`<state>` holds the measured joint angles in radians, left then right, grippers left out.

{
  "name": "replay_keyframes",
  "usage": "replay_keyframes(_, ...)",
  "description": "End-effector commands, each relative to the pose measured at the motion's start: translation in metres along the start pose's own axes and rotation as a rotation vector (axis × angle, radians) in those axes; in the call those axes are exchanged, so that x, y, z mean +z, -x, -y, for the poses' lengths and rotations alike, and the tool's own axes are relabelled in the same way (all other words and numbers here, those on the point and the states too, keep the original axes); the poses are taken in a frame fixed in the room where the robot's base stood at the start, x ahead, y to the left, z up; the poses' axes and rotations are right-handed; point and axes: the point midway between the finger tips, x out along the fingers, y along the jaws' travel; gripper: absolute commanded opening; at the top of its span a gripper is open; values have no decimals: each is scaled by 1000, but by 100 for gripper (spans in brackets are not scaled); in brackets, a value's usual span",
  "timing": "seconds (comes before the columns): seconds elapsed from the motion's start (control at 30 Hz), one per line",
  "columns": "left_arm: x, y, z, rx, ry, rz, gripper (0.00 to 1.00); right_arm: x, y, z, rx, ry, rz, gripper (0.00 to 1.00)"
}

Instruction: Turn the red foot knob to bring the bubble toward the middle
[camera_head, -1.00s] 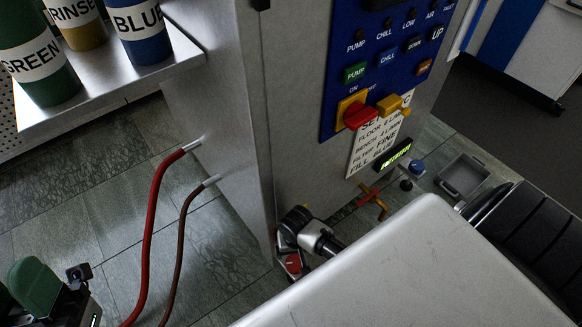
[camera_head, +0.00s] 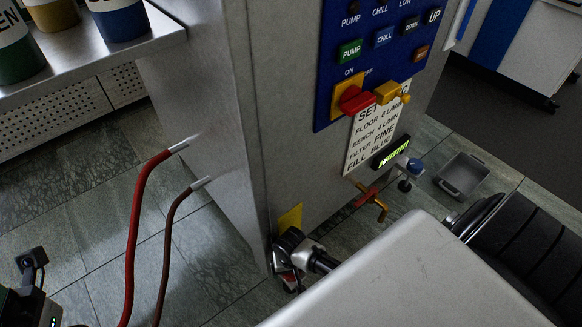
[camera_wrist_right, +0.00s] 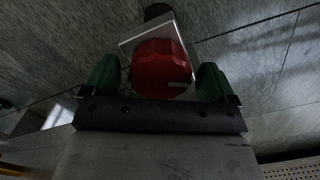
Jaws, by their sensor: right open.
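In the right wrist view the red knob (camera_wrist_right: 162,68) sits between the two green fingers of my right gripper (camera_wrist_right: 157,80). The fingers are apart, one on each side of the knob, with a visible gap at the left; contact at the right is unclear. A pale square plate shows behind the knob. In the head view my right wrist is low at the corner of the grey cabinet (camera_head: 205,130), where its fingers are hard to make out. Only part of my left gripper shows at the lower left edge. I cannot make out the bubble.
A blue panel (camera_head: 330,100) with buttons and a red switch (camera_head: 358,102) is on the cabinet. Red hoses (camera_head: 134,225) run from its side. A red-and-yellow valve (camera_head: 373,200) is low on the front. A grey bin (camera_head: 462,174) stands on the floor. A shelf (camera_head: 100,62) holds labelled containers.

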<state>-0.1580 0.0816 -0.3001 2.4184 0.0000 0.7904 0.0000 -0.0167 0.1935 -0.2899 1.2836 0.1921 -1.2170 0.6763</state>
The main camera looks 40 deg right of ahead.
Motion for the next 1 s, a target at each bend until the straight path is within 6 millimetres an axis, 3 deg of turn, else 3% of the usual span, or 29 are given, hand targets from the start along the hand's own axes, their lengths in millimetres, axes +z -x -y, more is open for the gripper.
replay_keyframes(0.13, 0, 0, 0, 0, 0, 0, 43, 0, 0, 0, 0, 0, 0, 86)
replay_keyframes(0.4, 0, 0, 0, 0, 0, 1, 43, 0, 0, 0, 0, 0, 0, 45)
replay_keyframes(0.47, 0, 0, 0, 0, 0, 1, 43, 0, 0, 0, 0, 0, 0, 38)
replay_keyframes(0.8, -3, -6, 0, -6, 2, 0, 43, 0, 3, 0, 2, 59, 2, 39)
replay_keyframes(1.0, -8, 7, -1, -26, 9, 71, 43, 0, 5, 0, 2, 185, 2, 39)
